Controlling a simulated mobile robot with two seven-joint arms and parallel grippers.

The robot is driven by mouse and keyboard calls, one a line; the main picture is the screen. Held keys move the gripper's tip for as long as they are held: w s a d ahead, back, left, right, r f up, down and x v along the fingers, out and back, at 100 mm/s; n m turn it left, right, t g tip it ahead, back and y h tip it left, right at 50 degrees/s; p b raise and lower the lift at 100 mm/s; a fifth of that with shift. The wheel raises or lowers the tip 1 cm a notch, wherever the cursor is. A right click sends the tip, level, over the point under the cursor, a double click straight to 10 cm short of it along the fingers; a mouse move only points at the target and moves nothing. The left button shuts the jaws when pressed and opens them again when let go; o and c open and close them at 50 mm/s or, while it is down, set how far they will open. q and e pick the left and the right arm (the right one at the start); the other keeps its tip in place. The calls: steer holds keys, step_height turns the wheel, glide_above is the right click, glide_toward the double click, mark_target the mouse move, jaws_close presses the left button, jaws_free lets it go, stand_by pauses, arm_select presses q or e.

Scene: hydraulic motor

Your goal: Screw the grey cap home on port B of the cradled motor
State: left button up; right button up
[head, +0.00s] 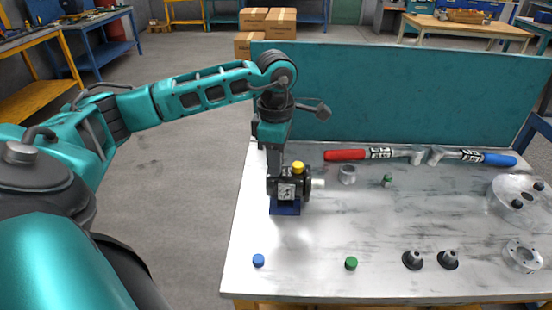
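The dark motor (303,186) sits in a blue cradle (285,208) at the left part of the table. A yellow cap (297,167) is on its top, and a silver shaft or stub points right. My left gripper (274,168) points straight down at the motor's upper left side, just left of the yellow cap. Its fingertips overlap the motor in the view, so I cannot tell whether they are open or shut. I cannot make out a grey cap; the fingers may hide it and port B. My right gripper is out of view.
On the table (330,225) lie a blue cap (258,260), a green cap (351,263), a grey ring (347,174), a small green-topped part (387,181), black cone-shaped parts (413,260), a red-handled wrench (345,155) and a blue-handled one (499,160). A teal panel (400,95) stands behind.

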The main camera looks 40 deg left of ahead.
arm_select(q)
steer(key=shift+o, duration=1.1)
steer(key=shift+f, duration=0.2)
steer(key=shift+r, duration=0.1)
steer(key=shift+a+r+p, duration=0.1)
steer(key=shift+r+p, duration=0.35)
steer(key=shift+r, duration=0.15)
steer(key=n+p, duration=0.1)
steer(key=n, duration=0.3)
steer(key=shift+n, duration=0.3)
steer(key=n+p, duration=0.1)
steer(key=n, duration=0.4)
steer(key=shift+n, duration=0.4)
steer(key=shift+f, duration=0.15)
steer(key=shift+c, duration=0.2)
